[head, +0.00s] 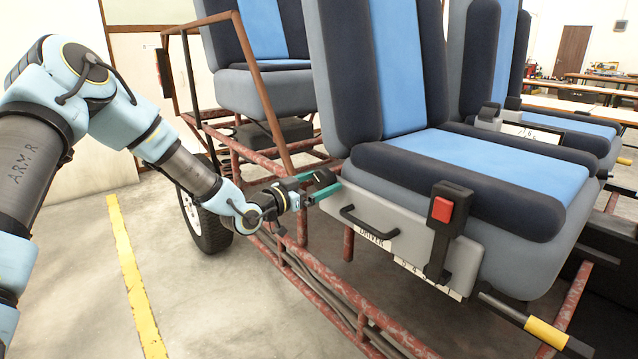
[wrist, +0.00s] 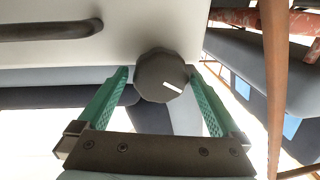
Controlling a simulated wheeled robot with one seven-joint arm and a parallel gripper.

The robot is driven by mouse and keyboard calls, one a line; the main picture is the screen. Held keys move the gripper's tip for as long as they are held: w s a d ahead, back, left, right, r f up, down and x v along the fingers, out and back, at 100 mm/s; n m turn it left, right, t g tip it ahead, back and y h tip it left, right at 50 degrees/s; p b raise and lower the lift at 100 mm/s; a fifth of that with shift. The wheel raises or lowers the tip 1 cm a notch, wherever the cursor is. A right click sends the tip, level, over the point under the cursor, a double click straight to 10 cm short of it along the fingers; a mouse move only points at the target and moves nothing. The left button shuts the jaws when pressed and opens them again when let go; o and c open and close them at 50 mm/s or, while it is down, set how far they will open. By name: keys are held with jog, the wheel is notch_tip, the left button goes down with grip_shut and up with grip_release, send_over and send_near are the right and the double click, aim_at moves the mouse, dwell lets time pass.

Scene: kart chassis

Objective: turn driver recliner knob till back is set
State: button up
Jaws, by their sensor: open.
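The recliner knob (wrist: 162,75) is round and dark with a white mark pointing right and slightly down in the wrist view. It sits on the pale side panel of the driver seat. In the head view the knob (head: 322,177) shows small and dark at the panel's rear end. My gripper (head: 314,187) is open there, its green fingers on either side of the knob. In the wrist view a gap shows beside each finger, so I see no grip. The driver seat back (head: 378,70) is blue and navy and stands close to upright.
A dark grab handle (head: 368,223) and a buckle with a red button (head: 442,210) are on the driver seat's near side. A rusty frame tube (head: 262,90) rises close behind my gripper. A wheel (head: 205,215) stands below my arm. The floor at left is clear.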

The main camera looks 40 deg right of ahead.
jog(key=shift+c, duration=0.4)
jog(key=c, duration=1.1)
jog(key=shift+f+m+b, duration=0.15)
jog(key=shift+m+b, duration=0.15)
jog(key=shift+b, duration=0.2)
